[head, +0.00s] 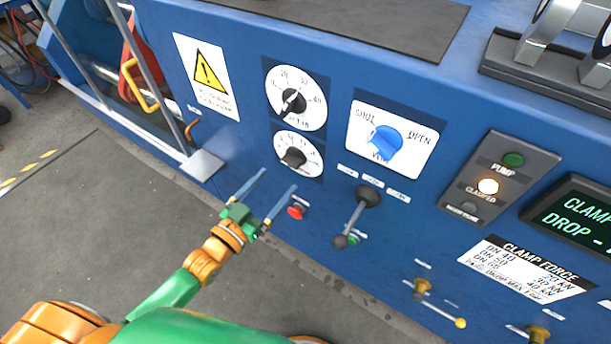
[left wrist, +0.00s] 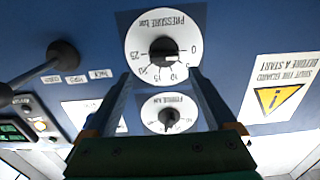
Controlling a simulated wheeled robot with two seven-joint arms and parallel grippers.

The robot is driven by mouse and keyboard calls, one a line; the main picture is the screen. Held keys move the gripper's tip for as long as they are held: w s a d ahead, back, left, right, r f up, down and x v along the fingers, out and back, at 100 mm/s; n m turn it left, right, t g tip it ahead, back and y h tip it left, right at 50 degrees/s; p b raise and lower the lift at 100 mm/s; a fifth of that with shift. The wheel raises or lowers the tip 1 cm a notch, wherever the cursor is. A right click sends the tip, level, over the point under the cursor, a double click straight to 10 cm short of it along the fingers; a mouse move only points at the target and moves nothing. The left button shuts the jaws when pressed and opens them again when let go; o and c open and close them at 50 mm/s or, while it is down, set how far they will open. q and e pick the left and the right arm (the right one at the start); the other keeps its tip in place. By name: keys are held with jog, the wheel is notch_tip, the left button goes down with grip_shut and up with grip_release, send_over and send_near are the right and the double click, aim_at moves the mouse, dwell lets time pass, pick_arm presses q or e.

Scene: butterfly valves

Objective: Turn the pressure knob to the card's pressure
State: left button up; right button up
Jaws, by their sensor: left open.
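The pressure dial (head: 308,166) is the lower of two white dials on the blue panel in the head view. Its black knob (head: 294,158) also shows in the left wrist view (left wrist: 163,52), where the picture is upside down and its white mark points about at 0. My left gripper (head: 280,179) is open and empty, its two fingers reaching toward this dial, apart from the knob. In the left wrist view the fingertips (left wrist: 160,74) lie either side of the dial's lower part. A clamp force card (head: 527,270) lists DN sizes and kN. My right gripper is out of view.
The force dial (head: 310,113) sits just above. A blue valve handle (head: 385,140), a black lever (head: 368,196) and a red button (head: 296,212) are nearby. A metal plate (head: 202,165) juts out at left. A display (head: 580,215) is cut off at right.

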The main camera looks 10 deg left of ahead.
aim_at(288, 165)
pick_arm(q)
jog(key=x, duration=0.4)
jog(key=a+x, duration=0.1)
jog(key=x, duration=0.1)
jog(key=shift+w+f, duration=0.2)
jog(key=shift+w, duration=0.05)
jog(key=shift+w+d, duration=0.3)
jog(key=c, duration=1.4)
